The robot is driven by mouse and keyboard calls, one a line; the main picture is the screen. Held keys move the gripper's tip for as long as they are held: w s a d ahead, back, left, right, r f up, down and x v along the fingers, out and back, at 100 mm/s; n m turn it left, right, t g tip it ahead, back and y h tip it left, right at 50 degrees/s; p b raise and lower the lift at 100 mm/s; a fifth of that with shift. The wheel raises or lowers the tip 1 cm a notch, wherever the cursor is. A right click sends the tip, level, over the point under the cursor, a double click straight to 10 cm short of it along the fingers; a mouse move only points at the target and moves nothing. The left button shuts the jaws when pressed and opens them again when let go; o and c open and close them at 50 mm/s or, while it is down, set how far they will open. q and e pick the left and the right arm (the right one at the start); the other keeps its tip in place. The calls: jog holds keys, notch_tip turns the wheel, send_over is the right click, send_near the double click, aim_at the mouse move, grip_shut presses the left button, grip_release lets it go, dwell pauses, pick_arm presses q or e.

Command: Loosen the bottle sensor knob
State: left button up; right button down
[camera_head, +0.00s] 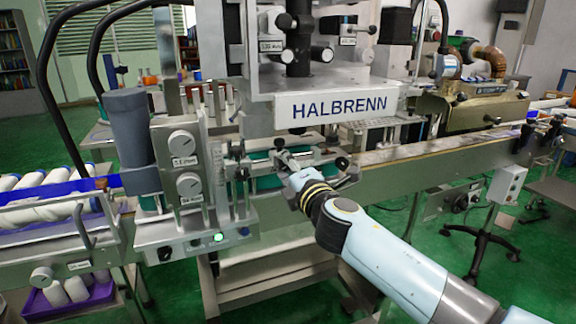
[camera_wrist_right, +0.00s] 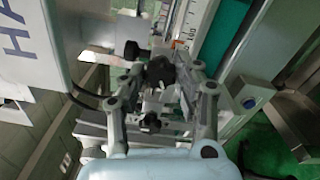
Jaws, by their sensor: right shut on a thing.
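My right gripper (camera_wrist_right: 165,74) reaches the front of the machine above the conveyor. In the wrist view its two fingers are on either side of a black knob (camera_wrist_right: 160,70) and shut on it. This appears to be the bottle sensor knob; no label on it can be read. In the head view the right gripper (camera_head: 314,162) is at the bracket under the HALBRENN sign, and its fingertips and the held knob are hard to make out. My left gripper is not in view.
Another black knob (camera_wrist_right: 131,50) sits close beside the fingers. The HALBRENN panel (camera_head: 336,107) hangs just above the gripper. A control box with grey dials (camera_head: 182,143) stands to the left. The conveyor (camera_head: 430,155) runs off to the right.

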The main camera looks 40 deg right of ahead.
jog(key=shift+f+n+p, duration=0.1)
jog(key=shift+n+p, duration=0.2)
jog(key=shift+n, duration=1.7)
jog(key=c, duration=1)
grip_release()
jog(key=shift+o, duration=0.2)
jog(key=shift+s, duration=0.15)
jog(key=v, duration=1.2)
